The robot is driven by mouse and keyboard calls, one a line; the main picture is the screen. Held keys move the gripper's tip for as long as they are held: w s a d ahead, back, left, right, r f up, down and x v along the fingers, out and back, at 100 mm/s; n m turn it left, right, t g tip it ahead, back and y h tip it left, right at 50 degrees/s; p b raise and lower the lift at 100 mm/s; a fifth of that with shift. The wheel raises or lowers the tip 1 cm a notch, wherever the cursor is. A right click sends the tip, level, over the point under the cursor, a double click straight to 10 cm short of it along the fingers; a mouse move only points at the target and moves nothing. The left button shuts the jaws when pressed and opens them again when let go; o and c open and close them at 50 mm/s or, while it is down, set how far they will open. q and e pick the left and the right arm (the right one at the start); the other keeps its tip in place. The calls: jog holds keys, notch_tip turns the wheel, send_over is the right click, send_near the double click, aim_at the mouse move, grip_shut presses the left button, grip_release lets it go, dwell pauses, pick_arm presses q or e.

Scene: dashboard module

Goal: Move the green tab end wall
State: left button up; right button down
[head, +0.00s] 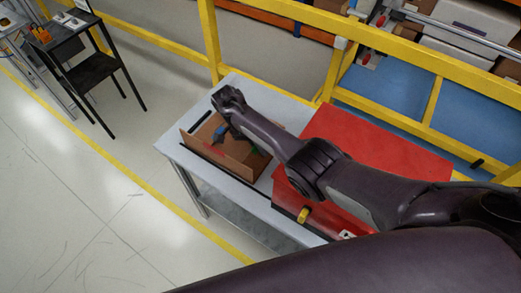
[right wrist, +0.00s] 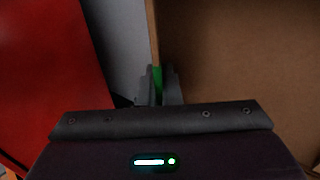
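An open brown cardboard box (head: 193,146) stands on the light grey table (head: 178,152), left of the large red box. A bit of green (head: 262,152) shows at its end near the red box, beside my right forearm. In the right wrist view the green tab (right wrist: 157,78) stands at the edge of a brown wall (right wrist: 240,60). My right gripper (right wrist: 158,90) has its fingers close on both sides of this tab, appearing shut on it. In the head view my right arm hides much of this end. My left gripper is out of view.
The red box (head: 390,150) fills the right of the table. A blue piece (head: 220,132) shows in the cardboard box. Yellow railing (head: 290,45) runs behind the table. A black stand (head: 90,70) is far left, with open floor between.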

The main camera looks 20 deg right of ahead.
jog(key=c, duration=1.6)
grip_release()
jog(key=shift+b+v, duration=1)
jog(key=shift+v, duration=2.9)
jog(key=shift+c, duration=0.4)
